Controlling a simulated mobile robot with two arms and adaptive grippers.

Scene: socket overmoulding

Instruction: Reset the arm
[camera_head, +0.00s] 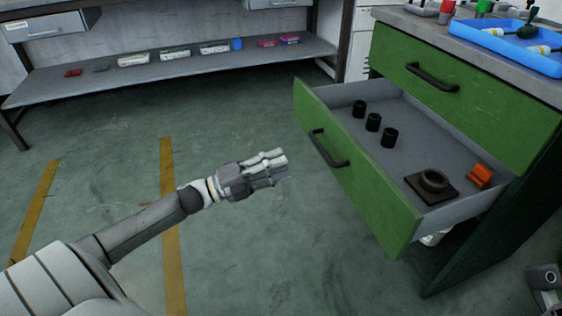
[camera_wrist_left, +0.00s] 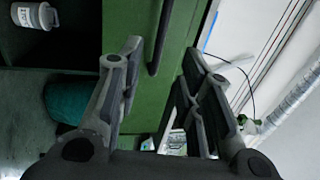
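My left gripper (camera_head: 283,166) is stretched out over the floor in the head view, left of the open drawer (camera_head: 352,172) and clear of its green front. Its fingers are apart in the left wrist view (camera_wrist_left: 162,52), with nothing between them. Behind them are a green cabinet face and a dark handle (camera_wrist_left: 164,35).
A blue tray (camera_head: 502,41) sits on the cabinet top. A low shelf (camera_head: 190,72) stands behind. The floor (camera_head: 255,245) around the arm is clear.

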